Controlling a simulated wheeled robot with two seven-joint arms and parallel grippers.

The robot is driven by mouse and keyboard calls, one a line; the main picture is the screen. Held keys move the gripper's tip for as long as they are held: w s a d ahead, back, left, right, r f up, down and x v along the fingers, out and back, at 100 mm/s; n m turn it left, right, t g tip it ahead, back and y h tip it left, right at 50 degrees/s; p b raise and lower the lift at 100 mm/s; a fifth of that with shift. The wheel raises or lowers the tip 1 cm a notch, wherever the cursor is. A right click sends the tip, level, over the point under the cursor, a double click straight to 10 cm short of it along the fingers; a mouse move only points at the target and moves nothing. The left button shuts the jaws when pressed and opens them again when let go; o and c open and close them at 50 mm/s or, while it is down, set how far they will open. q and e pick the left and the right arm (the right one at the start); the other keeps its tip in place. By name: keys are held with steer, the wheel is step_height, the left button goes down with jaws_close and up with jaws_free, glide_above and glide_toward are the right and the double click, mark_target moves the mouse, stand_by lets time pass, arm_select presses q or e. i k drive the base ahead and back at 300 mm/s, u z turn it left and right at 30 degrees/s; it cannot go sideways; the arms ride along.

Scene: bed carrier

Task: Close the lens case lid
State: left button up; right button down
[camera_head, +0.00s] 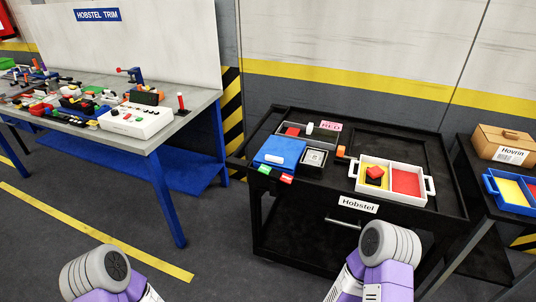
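A black cart (308,205) labelled Hobstel stands right of centre. On its left part lies a flat blue case (279,152) with a pale label on top. A small grey open-looking box (314,158) sits just right of it. I cannot tell for sure which of these is the lens case, nor how its lid stands. Both my arms show only as grey and purple links at the bottom edge, well in front of the cart. Neither gripper shows.
A white two-compartment tray (428,184) sits on the cart's right side. A blue tray (489,184) and a brown box (503,144) stand farther right. A cluttered workbench (186,123) is at left. Open floor lies between bench and cart.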

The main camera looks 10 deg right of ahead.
mark_target(283, 152)
steer(key=u, duration=0.3)
steer(key=i, duration=1.1)
steer(key=z, duration=0.1)
